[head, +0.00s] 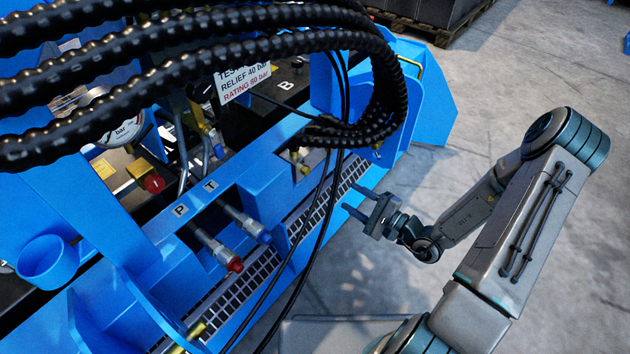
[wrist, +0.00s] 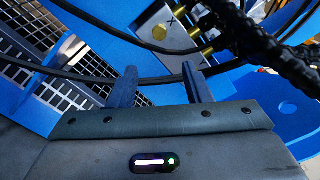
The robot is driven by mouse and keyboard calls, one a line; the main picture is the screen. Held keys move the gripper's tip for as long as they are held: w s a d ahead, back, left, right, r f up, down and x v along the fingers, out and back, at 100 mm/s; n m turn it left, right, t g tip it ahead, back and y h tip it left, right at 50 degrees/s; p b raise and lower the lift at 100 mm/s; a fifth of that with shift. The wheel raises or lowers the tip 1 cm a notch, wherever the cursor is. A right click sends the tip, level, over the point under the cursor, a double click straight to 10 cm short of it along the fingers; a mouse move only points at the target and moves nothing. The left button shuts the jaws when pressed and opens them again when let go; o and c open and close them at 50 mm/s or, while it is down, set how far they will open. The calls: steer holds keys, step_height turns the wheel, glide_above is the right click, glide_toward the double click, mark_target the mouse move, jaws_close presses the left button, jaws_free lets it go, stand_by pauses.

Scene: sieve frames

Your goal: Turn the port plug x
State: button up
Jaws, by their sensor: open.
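The port plug x is a round brass plug (wrist: 160,32) on a pale metal block (wrist: 150,18) marked X, in the upper middle of the wrist view. In the head view I cannot make out the plug clearly; small brass fittings (head: 298,156) show in a blue recess there. My gripper (head: 350,198) is open and empty, to the right of the blue machine and apart from it. In the wrist view the plug lies beyond the two spread fingertips (wrist: 160,70), roughly in line with the gap between them. Nothing covers its face.
A thin black hose (wrist: 85,76) crosses between the fingers and the block in the wrist view. A thick ribbed black hose (wrist: 245,35) hangs right of the plug. Blue panels and a grating (head: 325,203) border the recess.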

mark_target(309, 172)
steer(key=b+x, duration=0.4)
steer(key=x, duration=0.9)
steer(key=shift+w+a, duration=0.1)
steer(key=shift+a, duration=0.1)
jaws_close()
